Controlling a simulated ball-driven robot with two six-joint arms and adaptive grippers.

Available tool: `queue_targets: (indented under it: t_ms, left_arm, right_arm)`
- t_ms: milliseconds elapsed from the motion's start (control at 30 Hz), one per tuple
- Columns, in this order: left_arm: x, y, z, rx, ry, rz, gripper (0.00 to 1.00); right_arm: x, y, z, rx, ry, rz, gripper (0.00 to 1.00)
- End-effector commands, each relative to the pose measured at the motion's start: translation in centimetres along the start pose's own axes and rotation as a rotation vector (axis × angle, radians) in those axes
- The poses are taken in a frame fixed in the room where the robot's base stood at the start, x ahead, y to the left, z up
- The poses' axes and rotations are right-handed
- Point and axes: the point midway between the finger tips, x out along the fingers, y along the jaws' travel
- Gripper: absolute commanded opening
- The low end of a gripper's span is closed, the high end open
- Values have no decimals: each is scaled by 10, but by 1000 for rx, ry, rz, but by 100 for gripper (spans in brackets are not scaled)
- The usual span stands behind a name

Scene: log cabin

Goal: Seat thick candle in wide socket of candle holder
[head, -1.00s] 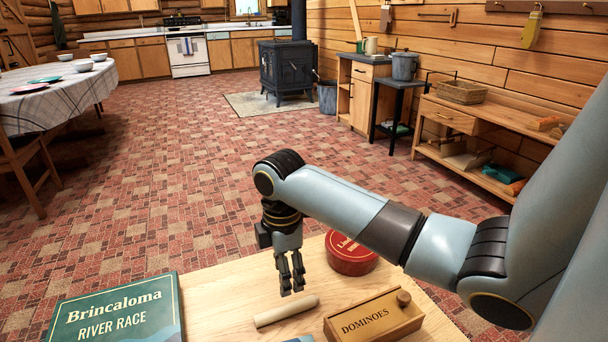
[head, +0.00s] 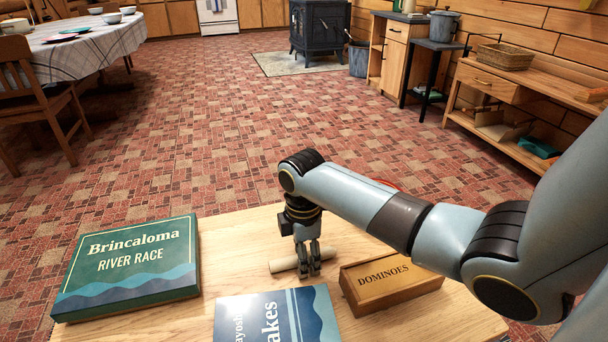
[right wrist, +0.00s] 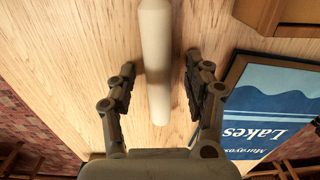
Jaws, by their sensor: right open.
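A pale thick candle (head: 290,263) lies on its side on the light wooden table (head: 230,250). My right gripper (head: 308,272) is down at the candle with its fingers pointing at the table. In the right wrist view the candle (right wrist: 156,60) runs lengthwise between the two open fingers of the gripper (right wrist: 163,88), with a gap on both sides. No candle holder shows in these frames. My left gripper is not in view.
A green game box (head: 130,265) lies at the table's left. A blue book or box (head: 275,318) lies at the front. A wooden dominoes box (head: 390,283) is close right of the gripper. A red tin (head: 384,183) is mostly hidden behind my arm.

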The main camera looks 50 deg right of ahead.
Motion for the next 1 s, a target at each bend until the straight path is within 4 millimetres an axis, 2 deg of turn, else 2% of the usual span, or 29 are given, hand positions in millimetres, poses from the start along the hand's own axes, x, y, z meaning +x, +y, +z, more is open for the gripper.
queue_targets:
  t_ms: [167,567,867,1000]
  left_arm:
    - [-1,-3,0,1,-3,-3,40]
    - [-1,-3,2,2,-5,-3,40]
    - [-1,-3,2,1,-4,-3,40]
    - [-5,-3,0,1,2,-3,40]
  right_arm:
    - [-2,1,0,0,1,2,52]
    - [-2,1,0,0,0,2,0]
    - [-2,1,0,0,0,2,0]
    - [-10,1,0,0,1,4,0]
